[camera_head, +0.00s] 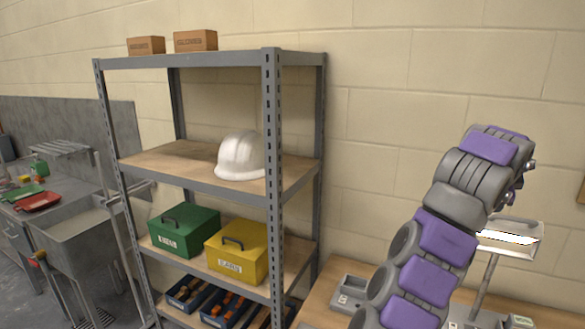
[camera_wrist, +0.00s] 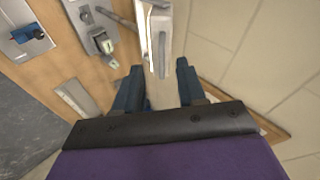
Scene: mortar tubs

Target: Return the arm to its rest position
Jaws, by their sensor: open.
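My purple and grey arm rises on the right of the head view, bent over at its top, above a wooden bench (camera_head: 322,292). In the wrist view my gripper (camera_wrist: 160,82) has its two dark blue fingers spread apart. Nothing is held between the fingers. A lamp with a white lit head (camera_wrist: 160,40) lies just beyond and between the fingertips in the wrist view, and I cannot tell how far off it is. The lamp also shows behind my arm in the head view (camera_head: 508,240). The gripper's fingers cannot be made out in the head view.
A grey metal shelf (camera_head: 272,150) holds a white helmet (camera_head: 241,156), a green box (camera_head: 184,232), a yellow box (camera_head: 238,250) and blue bins (camera_head: 190,293). Two brown boxes sit on top. A grey sink (camera_head: 75,240) stands left. The wall right of the shelf is bare.

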